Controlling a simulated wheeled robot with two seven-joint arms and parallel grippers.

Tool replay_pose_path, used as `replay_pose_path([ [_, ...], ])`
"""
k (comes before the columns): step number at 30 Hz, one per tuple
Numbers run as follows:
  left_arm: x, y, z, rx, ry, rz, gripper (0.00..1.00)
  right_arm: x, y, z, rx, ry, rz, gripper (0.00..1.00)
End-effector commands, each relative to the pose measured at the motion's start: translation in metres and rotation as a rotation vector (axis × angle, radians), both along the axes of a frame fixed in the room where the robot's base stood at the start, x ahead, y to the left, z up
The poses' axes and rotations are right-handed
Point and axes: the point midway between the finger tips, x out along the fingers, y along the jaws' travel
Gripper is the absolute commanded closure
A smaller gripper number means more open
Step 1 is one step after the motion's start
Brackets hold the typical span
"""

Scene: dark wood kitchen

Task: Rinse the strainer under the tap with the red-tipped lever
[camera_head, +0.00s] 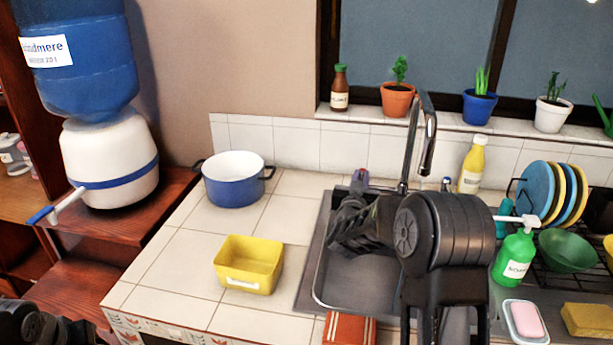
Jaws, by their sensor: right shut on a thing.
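The tap (414,140) with its tall curved spout stands behind the sink (325,285). A small lever with a reddish tip (361,175) stands at its left, and a second lever (447,183) at its right. My right arm reaches over the sink, and the dark right gripper (350,203) is shut at the red-tipped lever, its fingers partly hidden by their own links. I cannot see the strainer; my right arm hides much of the sink. Only dark parts of my left arm show in the bottom left corner, without its gripper.
A blue pot (234,190) and a yellow tub (237,277) stand on the tiled counter left of the sink. A green soap bottle (514,258), soap dish (512,335), yellow bottle (472,166) and dish rack with plates (541,190) crowd the right. Counter between pot and tub is clear.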

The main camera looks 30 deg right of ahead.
Motion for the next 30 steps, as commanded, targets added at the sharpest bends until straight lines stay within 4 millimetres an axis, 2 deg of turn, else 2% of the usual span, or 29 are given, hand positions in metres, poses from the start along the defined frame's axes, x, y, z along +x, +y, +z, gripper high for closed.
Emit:
replay_pose_path([
  [9, 0.0001, 0.0000, 0.0074, 0.000, 0.000, 0.000, 1.00, 0.0055, 0.0060, 0.0016, -0.001, -0.001, -0.165, 1.00],
  [17, 0.0001, -0.0001, 0.0069, 0.000, 0.000, 0.000, 1.00, 0.0050, 0.0056, 0.0011, -0.001, 0.000, -0.169, 1.00],
  [18, 0.0001, -0.0001, 0.0069, 0.000, 0.000, 0.000, 1.00, 0.0050, 0.0056, 0.0011, -0.001, -0.001, -0.169, 0.85],
  [24, 0.0001, 0.0000, 0.0069, 0.000, 0.000, 0.000, 1.00, 0.0050, 0.0056, 0.0008, -0.001, -0.001, -0.168, 0.69],
  [26, 0.0001, 0.0000, 0.0068, 0.000, 0.000, 0.000, 1.00, 0.0050, 0.0056, 0.0007, 0.000, 0.000, -0.168, 0.65],
  [30, 0.0001, -0.0001, 0.0069, 0.000, 0.000, 0.000, 1.00, 0.0049, 0.0057, 0.0006, 0.000, 0.000, -0.168, 0.65],
])
